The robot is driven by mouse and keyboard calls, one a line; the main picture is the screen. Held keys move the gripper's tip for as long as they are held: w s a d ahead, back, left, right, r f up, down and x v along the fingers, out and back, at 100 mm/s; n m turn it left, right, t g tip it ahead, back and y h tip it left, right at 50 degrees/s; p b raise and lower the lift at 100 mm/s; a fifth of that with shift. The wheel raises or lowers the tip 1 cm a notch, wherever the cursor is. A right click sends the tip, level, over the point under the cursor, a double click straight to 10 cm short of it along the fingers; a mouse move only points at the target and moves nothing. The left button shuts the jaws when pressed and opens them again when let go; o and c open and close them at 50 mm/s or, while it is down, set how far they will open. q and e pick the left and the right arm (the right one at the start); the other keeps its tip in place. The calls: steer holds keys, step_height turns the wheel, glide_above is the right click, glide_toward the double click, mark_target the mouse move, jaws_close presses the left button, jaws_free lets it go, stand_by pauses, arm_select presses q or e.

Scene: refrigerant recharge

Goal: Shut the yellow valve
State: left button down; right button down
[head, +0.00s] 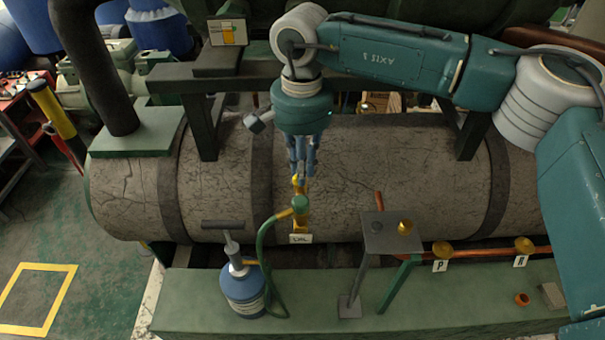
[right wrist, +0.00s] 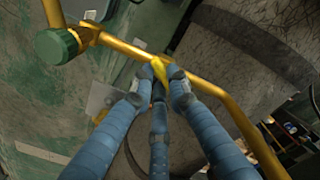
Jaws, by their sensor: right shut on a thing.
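The yellow valve (head: 296,182) stands on a brass pipe in front of the big cracked grey tank. My right gripper (head: 300,168) reaches down from above, with its fingers at the valve's top. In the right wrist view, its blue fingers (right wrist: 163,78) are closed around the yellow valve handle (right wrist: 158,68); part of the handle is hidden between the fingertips. The yellow pipe (right wrist: 125,48) runs past just beyond the fingers. A green round cap (right wrist: 57,45) sits on its left end. My left gripper is not in view.
A green hose (head: 262,250) runs from the green fitting (head: 300,204) to a blue hand pump (head: 243,290). Brass valves marked P (head: 441,249) and R (head: 523,244) sit farther right.

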steer(key=m+b, duration=0.3)
steer(key=m, duration=0.2)
steer(key=shift+a+f+m, duration=0.1)
steer(key=shift+a+m, duration=0.05)
steer(key=shift+m, duration=0.15)
steer(key=m+b, duration=0.2)
steer(key=m, duration=0.1)
steer(key=shift+r+m+b, duration=0.2)
steer(key=shift+m+b, duration=0.2)
steer(key=shift+m, duration=0.8)
steer(key=c, duration=1.7)
jaws_free()
steer(key=shift+a, duration=0.1)
steer(key=shift+s, duration=0.1)
step_height(320, 180, up, 12)
